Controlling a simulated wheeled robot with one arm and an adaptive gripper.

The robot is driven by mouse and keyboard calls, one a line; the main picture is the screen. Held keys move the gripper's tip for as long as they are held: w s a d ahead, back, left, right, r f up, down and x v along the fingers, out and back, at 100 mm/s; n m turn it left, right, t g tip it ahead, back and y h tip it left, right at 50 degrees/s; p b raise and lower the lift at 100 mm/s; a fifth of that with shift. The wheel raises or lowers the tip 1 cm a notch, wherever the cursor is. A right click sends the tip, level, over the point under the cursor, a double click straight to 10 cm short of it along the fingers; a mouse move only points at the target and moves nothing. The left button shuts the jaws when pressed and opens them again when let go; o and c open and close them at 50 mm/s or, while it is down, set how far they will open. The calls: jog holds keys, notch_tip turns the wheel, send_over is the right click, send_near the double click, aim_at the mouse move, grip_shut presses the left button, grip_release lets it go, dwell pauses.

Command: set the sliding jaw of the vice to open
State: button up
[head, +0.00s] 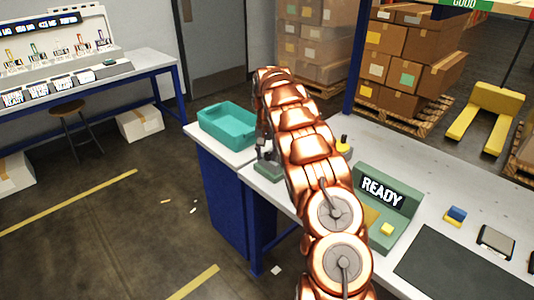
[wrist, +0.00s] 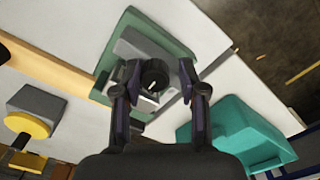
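The vice, as far as I can tell, is the grey block (wrist: 128,52) on a green base (wrist: 107,62) in the wrist view. A round black knob (wrist: 154,74) with a white mark sits on it. My gripper (wrist: 158,78) is open, with one finger on each side of the knob and small gaps showing. I cannot tell whether the fingers are above the knob or level with it. In the head view the green base (head: 270,171) is at the bench's left part, mostly hidden behind my arm. The sliding jaw's position cannot be made out.
A teal bin (head: 228,124) stands just left of the green base, and in the wrist view it (wrist: 240,135) lies close to the right finger. A green READY panel (head: 385,195) stands on the bench further right.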

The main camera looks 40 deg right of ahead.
aim_at(267, 155)
jog(key=shift+o, duration=1)
jog(key=shift+d, duration=0.15)
notch_tip(267, 155, up, 12)
jog(key=shift+r, duration=0.1)
dwell(0.5)
